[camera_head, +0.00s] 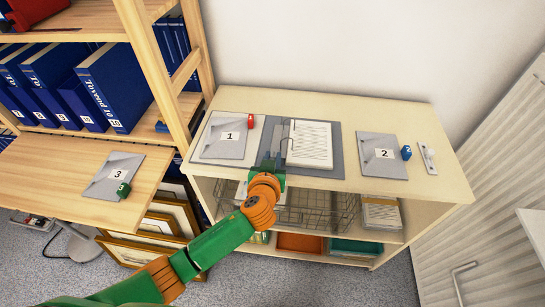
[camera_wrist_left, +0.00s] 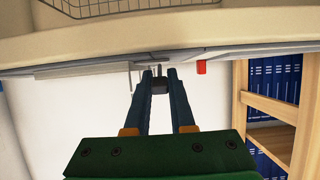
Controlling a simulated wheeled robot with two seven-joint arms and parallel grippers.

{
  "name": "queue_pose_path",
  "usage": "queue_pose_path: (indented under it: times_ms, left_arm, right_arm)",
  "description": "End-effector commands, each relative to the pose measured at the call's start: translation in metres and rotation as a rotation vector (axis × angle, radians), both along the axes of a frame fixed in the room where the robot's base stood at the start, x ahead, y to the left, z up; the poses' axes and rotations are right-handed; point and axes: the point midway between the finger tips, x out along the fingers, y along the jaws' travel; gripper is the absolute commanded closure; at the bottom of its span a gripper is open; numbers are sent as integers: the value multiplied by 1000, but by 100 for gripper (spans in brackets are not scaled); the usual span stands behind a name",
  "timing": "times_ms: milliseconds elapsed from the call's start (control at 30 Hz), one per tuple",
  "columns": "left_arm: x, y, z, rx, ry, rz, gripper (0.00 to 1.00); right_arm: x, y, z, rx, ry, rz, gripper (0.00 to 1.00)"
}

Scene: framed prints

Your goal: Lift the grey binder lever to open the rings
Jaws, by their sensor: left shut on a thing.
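The open grey binder (camera_head: 338,155) lies on top of the light wooden cabinet, with a stack of white printed paper (camera_head: 309,145) on its right side. Its metal rings (camera_head: 287,140) stand at the left edge of the paper; I cannot tell whether they are open. My left gripper (camera_head: 271,163) is at the near end of the ring mechanism. In the left wrist view the fingertips (camera_wrist_left: 160,82) are shut on a small dark grey piece, the binder lever (camera_wrist_left: 159,87). The fingers hide most of the lever in the head view. My right gripper is not in view.
A wire basket (camera_head: 315,210) sits on the shelf below. Blue binders fill the left shelving.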

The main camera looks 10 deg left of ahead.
Motion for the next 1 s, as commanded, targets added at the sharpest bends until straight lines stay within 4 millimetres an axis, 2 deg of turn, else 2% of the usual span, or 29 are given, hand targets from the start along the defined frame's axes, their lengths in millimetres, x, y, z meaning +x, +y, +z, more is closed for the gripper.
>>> queue_pose_path:
  times_ms: [233,500,700,1000]
  left_arm:
    - [3,0,15,-4,119,3,100]
    - [9,-1,20,-4,322,1,100]
    - [15,-1,20,-3,452,1,100]
    - [20,-1,20,-1,573,-1,100]
  right_arm:
    - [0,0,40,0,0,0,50]
    - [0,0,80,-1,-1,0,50]
    - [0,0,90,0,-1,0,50]
    - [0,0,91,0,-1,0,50]
